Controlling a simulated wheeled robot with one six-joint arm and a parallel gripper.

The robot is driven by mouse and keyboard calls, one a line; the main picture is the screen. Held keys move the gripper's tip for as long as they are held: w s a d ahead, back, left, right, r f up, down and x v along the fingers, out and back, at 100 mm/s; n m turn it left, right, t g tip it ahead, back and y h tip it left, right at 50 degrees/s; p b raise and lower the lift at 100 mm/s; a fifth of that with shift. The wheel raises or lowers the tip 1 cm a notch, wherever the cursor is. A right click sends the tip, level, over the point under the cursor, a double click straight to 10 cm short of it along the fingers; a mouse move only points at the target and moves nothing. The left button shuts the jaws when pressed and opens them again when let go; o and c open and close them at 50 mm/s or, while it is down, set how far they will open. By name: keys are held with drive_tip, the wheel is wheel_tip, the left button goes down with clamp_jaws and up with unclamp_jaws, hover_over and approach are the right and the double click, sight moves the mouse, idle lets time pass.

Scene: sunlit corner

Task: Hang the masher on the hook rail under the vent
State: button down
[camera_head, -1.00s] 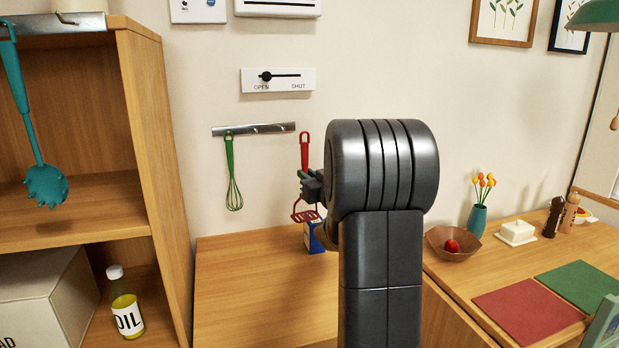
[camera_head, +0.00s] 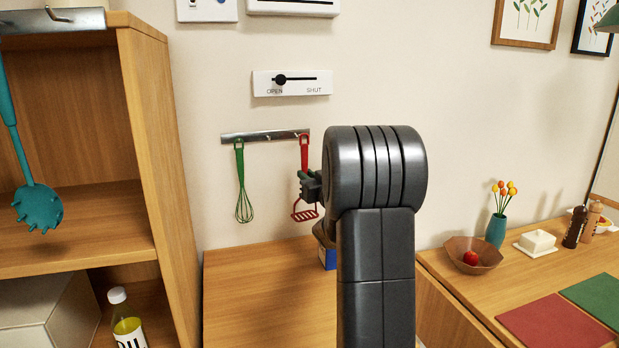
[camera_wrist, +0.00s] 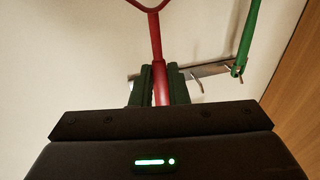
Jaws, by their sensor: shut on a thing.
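The red masher (camera_head: 304,212) hangs upright, head down, in my gripper (camera_head: 311,186). My gripper is shut on its red shaft, which also shows between the fingers in the wrist view (camera_wrist: 155,40). The top of the masher's handle overlaps the right end of the metal hook rail (camera_head: 262,137) in the head view. I cannot tell whether its loop is on a hook. A green whisk (camera_head: 241,185) hangs at the rail's left end. The rail also shows in the wrist view (camera_wrist: 205,71), behind the fingers. The white vent slider plate (camera_head: 292,82) is on the wall above the rail.
A wooden shelf (camera_head: 165,150) with a hanging teal spoon (camera_head: 38,207) stands at the left. Below the rail is a mostly bare wooden counter (camera_head: 265,290). A bowl (camera_head: 472,254) and a teal vase (camera_head: 496,231) stand at the right.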

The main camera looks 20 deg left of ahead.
drive_tip(key=shift+w+a+f+p, duration=0.25)
drive_tip(key=shift+w+a, duration=0.5)
drive_tip(key=shift+w, duration=0.25)
drive_tip(key=shift+w+a+f+p, duration=0.1)
drive_tip(key=shift+w+a+f, duration=0.15)
drive_tip(key=shift+w+a, duration=0.6)
drive_tip(key=shift+w+a+f+p, duration=0.25)
drive_tip(key=shift+w+a, duration=0.4)
drive_tip(key=shift+w, duration=0.45)
drive_tip(key=c, duration=1.3)
unclamp_jaws()
drive_tip(key=b+v, duration=0.3)
drive_tip(key=v, duration=1.1)
